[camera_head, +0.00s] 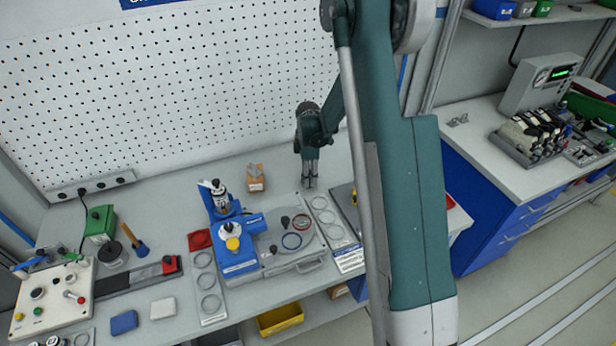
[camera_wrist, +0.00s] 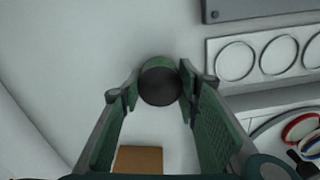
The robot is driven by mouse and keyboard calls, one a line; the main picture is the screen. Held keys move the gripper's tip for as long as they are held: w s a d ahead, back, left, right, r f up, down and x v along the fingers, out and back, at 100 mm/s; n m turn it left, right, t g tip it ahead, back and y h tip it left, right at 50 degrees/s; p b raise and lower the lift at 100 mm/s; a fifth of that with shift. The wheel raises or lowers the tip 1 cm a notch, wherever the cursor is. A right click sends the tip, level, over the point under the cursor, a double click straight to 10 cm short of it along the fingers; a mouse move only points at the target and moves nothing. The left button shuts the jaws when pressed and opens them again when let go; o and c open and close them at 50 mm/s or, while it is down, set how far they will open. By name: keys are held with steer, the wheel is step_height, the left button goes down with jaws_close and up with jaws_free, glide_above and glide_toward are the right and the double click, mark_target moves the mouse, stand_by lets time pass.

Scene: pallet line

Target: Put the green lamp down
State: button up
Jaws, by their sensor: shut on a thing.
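The green lamp (camera_wrist: 160,82) shows in the wrist view as a short round thing with a green side and a dark round face towards me. It sits between the fingertips of my gripper (camera_wrist: 158,88), which is shut on it. In the head view my gripper (camera_head: 310,182) points down over the back of the grey workbench (camera_head: 180,190), near the pegboard. The lamp cannot be made out there. I cannot tell whether the lamp touches the bench top.
A brown box (camera_head: 255,178) stands left of my gripper; it also shows in the wrist view (camera_wrist: 138,160). A plate with ring outlines (camera_head: 333,221) and a fixture with coloured rings (camera_head: 290,242) lie in front. Pale bench surface around the lamp is bare.

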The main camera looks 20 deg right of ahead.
steer(key=shift+f, duration=0.15)
steer(key=o, duration=0.9)
steer(key=shift+r, duration=6.2)
